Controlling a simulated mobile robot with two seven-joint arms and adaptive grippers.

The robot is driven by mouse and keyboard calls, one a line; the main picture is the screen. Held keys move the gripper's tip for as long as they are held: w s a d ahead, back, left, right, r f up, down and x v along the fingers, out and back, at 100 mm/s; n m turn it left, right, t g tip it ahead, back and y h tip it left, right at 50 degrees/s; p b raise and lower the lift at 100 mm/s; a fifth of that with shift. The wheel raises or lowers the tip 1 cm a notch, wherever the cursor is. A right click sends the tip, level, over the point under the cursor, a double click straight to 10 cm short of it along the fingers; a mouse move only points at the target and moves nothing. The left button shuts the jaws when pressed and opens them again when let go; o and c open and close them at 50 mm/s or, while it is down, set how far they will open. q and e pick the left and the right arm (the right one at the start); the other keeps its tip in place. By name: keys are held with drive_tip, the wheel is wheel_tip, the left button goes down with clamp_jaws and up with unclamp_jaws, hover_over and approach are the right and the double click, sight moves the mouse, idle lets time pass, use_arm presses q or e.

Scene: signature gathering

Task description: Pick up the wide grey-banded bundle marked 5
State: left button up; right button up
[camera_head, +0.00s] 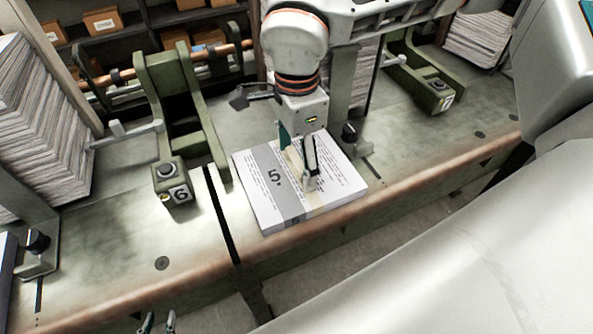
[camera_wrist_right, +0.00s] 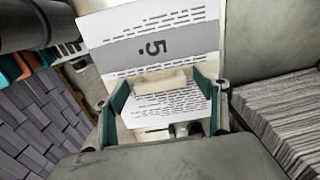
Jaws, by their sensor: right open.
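The bundle marked 5 (camera_head: 262,185) is a flat stack of white printed sheets with a wide grey band. It lies on the green bench top near its front edge. In the right wrist view the bundle (camera_wrist_right: 190,38) shows ahead of and between the fingers. My right gripper (camera_head: 300,178) is open and points down over the right half of the bundle.
A green post marked 6 (camera_head: 170,182) stands left of the bundle, beside a dark gap in the bench. Tall paper stacks (camera_head: 40,120) stand at far left, with another (camera_head: 478,38) at the back right. The bench (camera_head: 120,245) is clear at front left.

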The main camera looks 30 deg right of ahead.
drive_tip(key=c, duration=1.7)
drive_tip(key=shift+r, duration=0.1)
drive_tip(key=shift+c, duration=0.2)
